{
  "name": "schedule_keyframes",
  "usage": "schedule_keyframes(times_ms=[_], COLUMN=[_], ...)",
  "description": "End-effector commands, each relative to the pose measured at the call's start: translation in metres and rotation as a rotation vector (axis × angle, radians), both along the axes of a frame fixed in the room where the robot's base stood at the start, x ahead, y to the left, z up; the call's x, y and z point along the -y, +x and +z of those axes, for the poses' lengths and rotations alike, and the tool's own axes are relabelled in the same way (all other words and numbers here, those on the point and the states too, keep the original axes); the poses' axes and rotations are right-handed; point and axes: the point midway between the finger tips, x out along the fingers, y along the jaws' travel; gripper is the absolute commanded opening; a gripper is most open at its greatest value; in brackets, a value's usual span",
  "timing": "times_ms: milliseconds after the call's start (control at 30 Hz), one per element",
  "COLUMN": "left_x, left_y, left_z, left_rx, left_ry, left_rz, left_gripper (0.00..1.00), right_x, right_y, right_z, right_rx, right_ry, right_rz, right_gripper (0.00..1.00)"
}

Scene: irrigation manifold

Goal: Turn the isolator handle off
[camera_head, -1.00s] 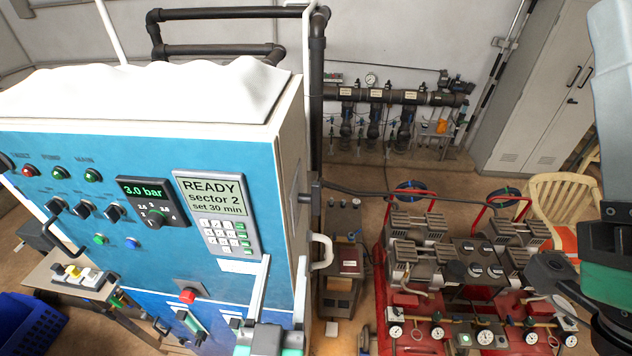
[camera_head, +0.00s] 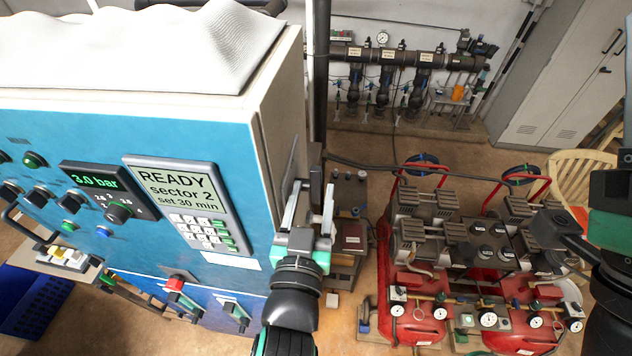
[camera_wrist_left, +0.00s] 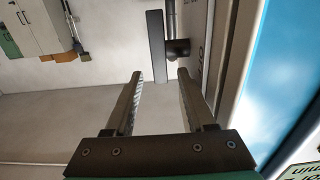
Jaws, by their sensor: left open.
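The isolator handle (camera_head: 316,180) is a dark bar on a short shaft on the right side wall of the blue control cabinet (camera_head: 200,125), partly hidden by my gripper in the head view. In the left wrist view the handle (camera_wrist_left: 157,52) stands upright, with its shaft to the right, beyond the fingertips. My left gripper (camera_head: 310,198) is open and empty, beside the cabinet's side wall. In the left wrist view its two fingers (camera_wrist_left: 160,76) point towards the handle, with a gap to it. Of my right arm, only dark links show at the right edge; its fingers are not visible.
The cabinet's front carries a READY display (camera_head: 168,185) and a red button (camera_head: 175,284). Red compressors (camera_head: 415,318) stand on the floor to the right. A pipe manifold (camera_head: 385,60) runs along the back wall.

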Motion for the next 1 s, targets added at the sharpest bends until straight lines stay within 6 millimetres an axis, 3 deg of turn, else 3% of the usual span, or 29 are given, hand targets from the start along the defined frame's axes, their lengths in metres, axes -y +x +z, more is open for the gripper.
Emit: schedule_keyframes(times_ms=[33, 233, 567, 900, 1000], left_x=[0.001, 0.005, 0.006, 0.006, 0.006], left_y=[0.011, 0.039, 0.046, 0.045, 0.045], left_z=[0.004, 0.004, 0.002, 0.002, 0.002], left_rx=[-0.004, -0.003, -0.001, -0.001, -0.001], left_ry=[0.002, 0.0, 0.0, 0.0, 0.0], left_rz=[0.001, 0.0, -0.001, -0.001, -0.001], left_gripper=[0.55, 0.55, 0.55, 0.0, 0.0], right_x=[0.0, 0.0, 0.0, 0.0, 0.0], right_y=[-0.001, -0.001, -0.001, -0.001, -0.001], right_z=[0.009, 0.013, 0.013, 0.013, 0.013], right_rx=[0.004, 0.005, 0.004, 0.004, 0.004], right_ry=[0.0, 0.0, 0.0, 0.0, 0.0], right_rz=[0.0, 0.0, 0.0, 0.0, 0.0], right_gripper=[0.5, 0.5, 0.5, 0.5, 0.5])
